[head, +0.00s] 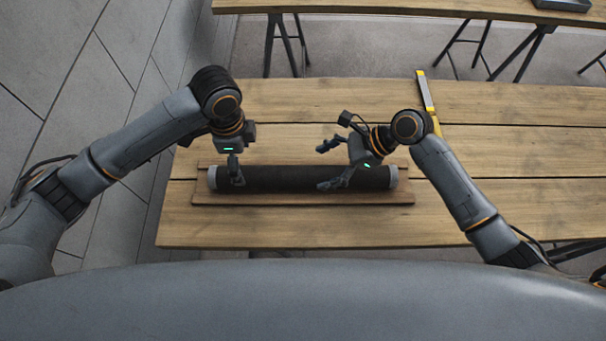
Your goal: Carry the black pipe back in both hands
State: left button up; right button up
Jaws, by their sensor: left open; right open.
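The black pipe (285,178) with grey ends lies across a thin brown board on the wooden table, in the lower middle of the head view. My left gripper (237,179) is over the pipe's left end, pointing down. Its fingers are seen nearly edge-on, and it is open. My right gripper (325,166) is open, its fingers spread apart and tilted toward the left. One finger overlaps the pipe right of its middle and the other is above the pipe's far side. Whether either gripper touches the pipe cannot be told.
The brown board (300,198) under the pipe sits near the table's front edge. A yellow level-like tool (428,100) lies at the back of the wooden table (500,150). A second table (420,9) stands behind, with a dark tray (563,4). The table's right side is clear.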

aim_at(246, 171)
pick_arm(q)
notch_tip(246, 171, down, 7)
jog(key=shift+f, duration=0.2)
pick_arm(e)
jog(key=x, duration=0.7)
jog(key=shift+a+f, duration=0.15)
jog(key=shift+a, duration=0.05)
pick_arm(q)
grip_shut()
pick_arm(e)
grip_shut()
pick_arm(q)
jog(key=shift+w+d+r, duration=0.1)
jog(key=shift+w+r, duration=0.05)
jog(key=shift+r, duration=0.05)
pick_arm(e)
jog(key=shift+w+r, duration=0.15)
jog(key=shift+r, duration=0.05)
